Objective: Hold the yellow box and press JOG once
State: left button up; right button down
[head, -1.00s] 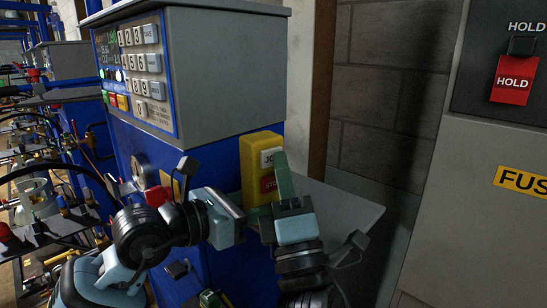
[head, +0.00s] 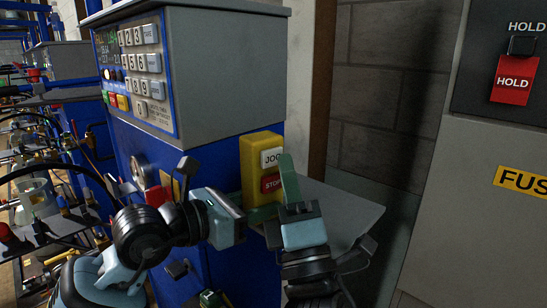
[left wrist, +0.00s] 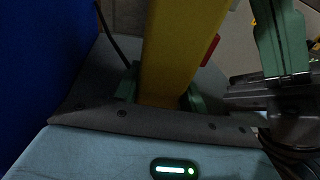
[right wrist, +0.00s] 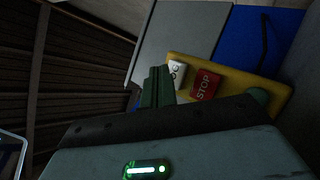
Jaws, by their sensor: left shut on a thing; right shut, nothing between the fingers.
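The yellow box (head: 250,160) is upright in front of the blue scale cabinet, with a white JOG button (head: 270,158) above a red STOP button (head: 270,183). My left gripper (head: 262,212) is shut on its lower part; in the left wrist view the green fingers (left wrist: 160,92) sit on both sides of the yellow box (left wrist: 180,45). My right gripper (head: 287,165) is shut and empty, its tips pointing up at the box's right edge beside JOG. In the right wrist view its fingers (right wrist: 158,85) partly cover JOG (right wrist: 177,72); STOP (right wrist: 206,85) is clear. I cannot tell whether the tips touch JOG.
The scale's keypad panel (head: 137,75) is above left. A grey shelf (head: 345,205) lies behind my right gripper. At right stands a grey cabinet with a red HOLD switch (head: 512,82). Cluttered benches (head: 45,170) fill the left. A dark block wall (head: 385,100) is behind.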

dwell(0.3)
jog(key=shift+s+d, duration=0.75)
jog(key=shift+s, duration=0.3)
jog(key=shift+s+d, duration=0.7)
jog(key=shift+s, duration=0.35)
pick_arm(q)
jog(key=o, duration=0.8)
jog(key=shift+o, duration=0.2)
jog(key=v, duration=1.2)
